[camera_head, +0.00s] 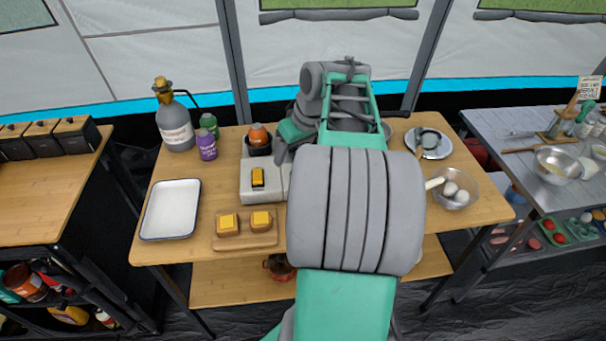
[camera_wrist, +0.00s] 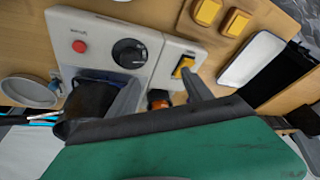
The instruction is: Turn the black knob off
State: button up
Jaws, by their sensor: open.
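The black knob (camera_wrist: 130,53) is round and sits on the white panel of an appliance (camera_wrist: 155,40), between a red button (camera_wrist: 79,46) and a yellow switch (camera_wrist: 183,66). In the head view the left part of the appliance (camera_head: 250,190) shows, but my arm hides the knob. My gripper (camera_wrist: 163,86) is open in the wrist view. Its two grey fingers reach toward the panel, one just below the knob and one near the yellow switch. Neither finger is clearly around the knob. I cannot tell whether either touches the panel.
An orange item (camera_head: 258,135) stands on a dark round part behind the yellow switch. A board with yellow-topped pieces (camera_head: 246,238) lies in front of the appliance. A white tray (camera_head: 172,209) is at left; a bowl of eggs (camera_head: 470,193) is at right.

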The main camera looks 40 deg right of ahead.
jog(key=s+d+f, duration=0.2)
jog(key=d, duration=0.4)
jog(key=x, duration=0.7)
jog(key=shift+w+a+f, duration=0.15)
jog(key=shift+w+f, duration=0.05)
jog(key=shift+w, duration=0.05)
grip_shut()
